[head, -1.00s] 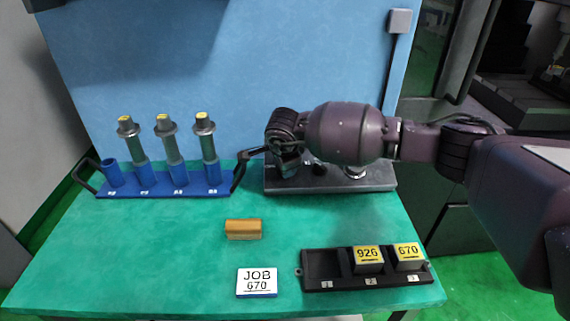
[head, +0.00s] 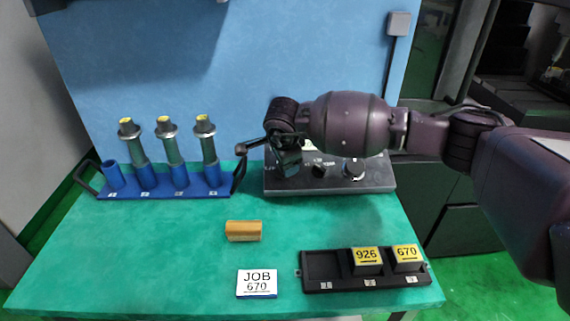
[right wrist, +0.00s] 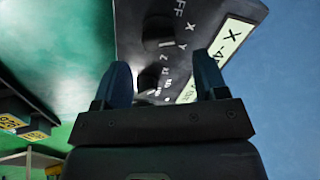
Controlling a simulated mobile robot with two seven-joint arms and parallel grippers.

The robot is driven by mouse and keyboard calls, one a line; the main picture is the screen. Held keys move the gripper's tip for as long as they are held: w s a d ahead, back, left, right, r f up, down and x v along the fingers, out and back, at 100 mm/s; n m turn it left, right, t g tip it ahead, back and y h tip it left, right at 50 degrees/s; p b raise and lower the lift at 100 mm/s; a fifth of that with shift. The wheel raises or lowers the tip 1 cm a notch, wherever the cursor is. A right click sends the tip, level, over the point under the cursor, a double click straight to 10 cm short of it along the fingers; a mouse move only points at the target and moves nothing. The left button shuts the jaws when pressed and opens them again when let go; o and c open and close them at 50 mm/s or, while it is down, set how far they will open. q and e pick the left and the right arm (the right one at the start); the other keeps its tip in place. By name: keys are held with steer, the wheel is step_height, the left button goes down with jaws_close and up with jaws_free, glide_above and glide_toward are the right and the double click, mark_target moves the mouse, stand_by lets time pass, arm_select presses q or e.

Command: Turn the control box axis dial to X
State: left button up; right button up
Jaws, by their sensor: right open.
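The dark control box (head: 380,184) stands at the back of the green table. In the right wrist view its face shows the axis dial (right wrist: 158,28), beside the letters FF, X, Y, and a second dial (right wrist: 148,80) beside several small numbers. I cannot tell clearly which mark the axis dial points at. My right gripper (head: 287,166) hangs over the left end of the box and hides that part in the head view. In the right wrist view my right gripper (right wrist: 163,78) is open and empty, its fingers apart with the second dial seen between them. My left gripper is not in view.
A blue rack (head: 165,190) with several holders stands left of the box, its handle close to my right gripper. A blue wall stands behind.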

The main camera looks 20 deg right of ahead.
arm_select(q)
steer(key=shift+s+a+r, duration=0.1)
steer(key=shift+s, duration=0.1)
arm_select(e)
steer(key=d+v, duration=0.1)
steer(key=v, duration=0.5)
steer(key=shift+s+a+r, duration=0.2)
steer(key=shift+a+r, duration=0.2)
steer(key=shift+a, duration=0.15)
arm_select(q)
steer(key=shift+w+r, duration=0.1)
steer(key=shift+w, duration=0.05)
arm_select(e)
steer(key=shift+s, duration=0.1)
